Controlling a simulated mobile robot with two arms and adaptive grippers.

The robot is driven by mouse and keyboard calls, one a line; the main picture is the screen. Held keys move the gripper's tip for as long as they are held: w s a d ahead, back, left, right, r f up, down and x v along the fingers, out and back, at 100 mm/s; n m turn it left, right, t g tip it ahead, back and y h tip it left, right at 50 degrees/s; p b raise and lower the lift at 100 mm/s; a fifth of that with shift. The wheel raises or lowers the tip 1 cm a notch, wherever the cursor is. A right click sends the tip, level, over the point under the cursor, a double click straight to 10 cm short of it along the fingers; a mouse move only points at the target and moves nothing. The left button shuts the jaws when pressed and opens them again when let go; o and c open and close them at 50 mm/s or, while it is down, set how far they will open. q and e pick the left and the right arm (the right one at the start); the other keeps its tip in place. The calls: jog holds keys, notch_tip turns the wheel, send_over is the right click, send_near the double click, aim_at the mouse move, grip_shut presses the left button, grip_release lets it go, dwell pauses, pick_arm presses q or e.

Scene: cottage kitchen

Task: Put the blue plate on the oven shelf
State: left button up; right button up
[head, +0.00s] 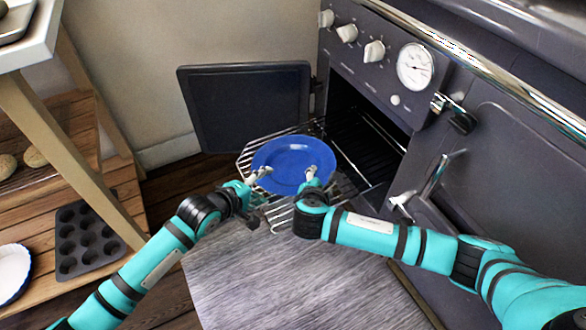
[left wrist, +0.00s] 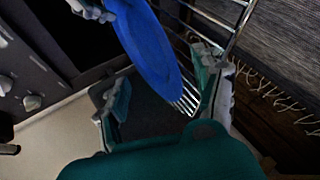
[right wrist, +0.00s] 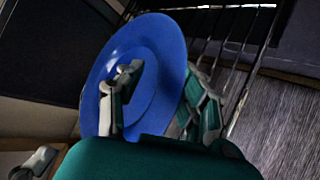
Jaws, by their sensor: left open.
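The blue plate (head: 290,158) lies face up over the pulled-out wire oven shelf (head: 245,160) and appears to rest on it. The plate also shows in the left wrist view (left wrist: 150,45) and the right wrist view (right wrist: 165,60). My left gripper (head: 262,176) is open at the plate's near left rim, its fingers (left wrist: 165,95) apart. My right gripper (head: 311,175) is at the near right rim. Its fingers (right wrist: 160,105) are spread apart, one over the plate's face and one past its edge. Contact between the fingers and the plate cannot be told.
The oven door (head: 245,105) stands open to the left of the dark cavity (head: 350,125). Oven knobs and a gauge (head: 414,66) are above. A wooden rack with a muffin tin (head: 88,240) stands at left.

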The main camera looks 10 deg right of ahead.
pick_arm(q)
jog(key=v, duration=1)
pick_arm(e)
jog(key=v, duration=0.7)
jog(key=shift+s+a+r, duration=0.1)
jog(key=shift+s, duration=0.1)
pick_arm(q)
jog(key=shift+s+a, duration=0.1)
